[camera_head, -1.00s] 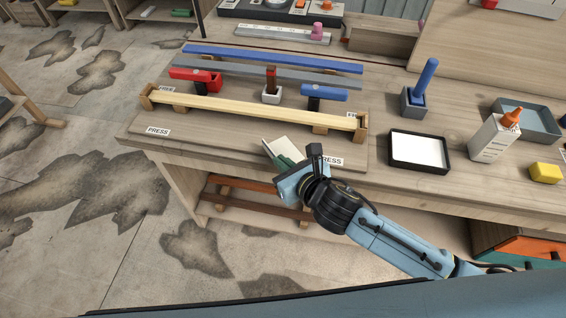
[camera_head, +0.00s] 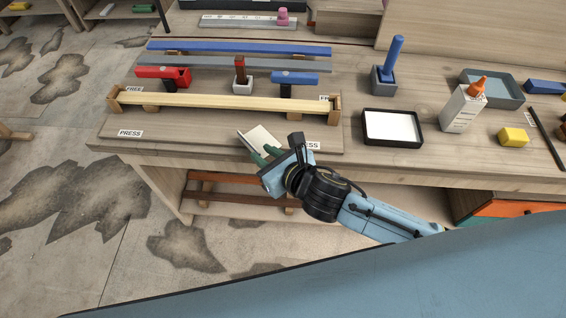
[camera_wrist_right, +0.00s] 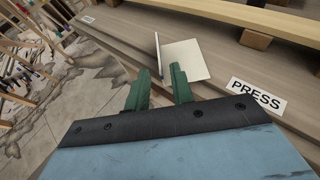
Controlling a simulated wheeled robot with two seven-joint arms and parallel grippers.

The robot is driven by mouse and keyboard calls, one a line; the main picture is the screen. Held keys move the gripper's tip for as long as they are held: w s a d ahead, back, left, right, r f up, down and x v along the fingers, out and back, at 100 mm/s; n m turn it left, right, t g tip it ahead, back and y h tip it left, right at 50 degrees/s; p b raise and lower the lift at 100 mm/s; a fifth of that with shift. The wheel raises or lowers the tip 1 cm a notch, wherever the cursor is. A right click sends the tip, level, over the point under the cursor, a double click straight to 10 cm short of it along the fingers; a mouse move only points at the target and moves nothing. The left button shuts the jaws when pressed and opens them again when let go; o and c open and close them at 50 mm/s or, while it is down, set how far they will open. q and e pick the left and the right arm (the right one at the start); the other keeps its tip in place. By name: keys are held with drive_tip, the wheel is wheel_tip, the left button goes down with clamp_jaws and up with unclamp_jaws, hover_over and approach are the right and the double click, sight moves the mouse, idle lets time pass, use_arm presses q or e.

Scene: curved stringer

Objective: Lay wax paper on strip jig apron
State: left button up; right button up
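A cream sheet (camera_head: 262,138), which looks like the wax paper, is on the front of the strip jig board (camera_head: 190,142), left of the right-hand PRESS label. In the right wrist view the sheet (camera_wrist_right: 188,62) lies partly flat, with a thin upright panel along its left side. My right gripper (camera_head: 265,155) is at the board's front edge. Its green fingers (camera_wrist_right: 160,74) are apart with nothing visible between them, and the sheet is just beyond the tips. A pale wood strip (camera_head: 225,101) spans the jig between end blocks. My left gripper is out of view.
Red (camera_head: 163,74) and blue (camera_head: 294,79) clamp-like tools stand behind the strip. Floor is open at left.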

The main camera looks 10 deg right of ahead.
drive_tip(key=p+v, duration=0.1)
drive_tip(key=v, duration=0.9)
drive_tip(key=s+d+f+m+g+h, duration=0.15)
drive_tip(key=d+f+m, duration=0.25)
drive_tip(key=f+m, duration=0.45)
drive_tip(key=d+f+m+g+h, duration=0.2)
drive_tip(key=d+f+m, duration=0.3)
drive_tip(key=f, duration=0.6)
drive_tip(key=s+d+f+m+g+h, duration=0.15)
drive_tip(key=d+f+m, duration=0.25)
drive_tip(key=f+m, duration=0.4)
drive_tip(key=s+f+m+g, duration=0.2)
drive_tip(key=s+f+m, duration=0.3)
drive_tip(key=s, duration=0.4)
drive_tip(key=s+d+f+m+g, duration=0.1)
drive_tip(key=s+f+m+g, duration=0.1)
drive_tip(key=s+f+m, duration=0.4)
drive_tip(key=s+d+f+m+g+h, duration=0.1)
drive_tip(key=s+f+m, duration=0.5)
drive_tip(key=s, duration=0.6)
drive_tip(key=shift+s+d+g, duration=0.2)
drive_tip(key=shift+s+g, duration=0.15)
drive_tip(key=shift+g, duration=0.15)
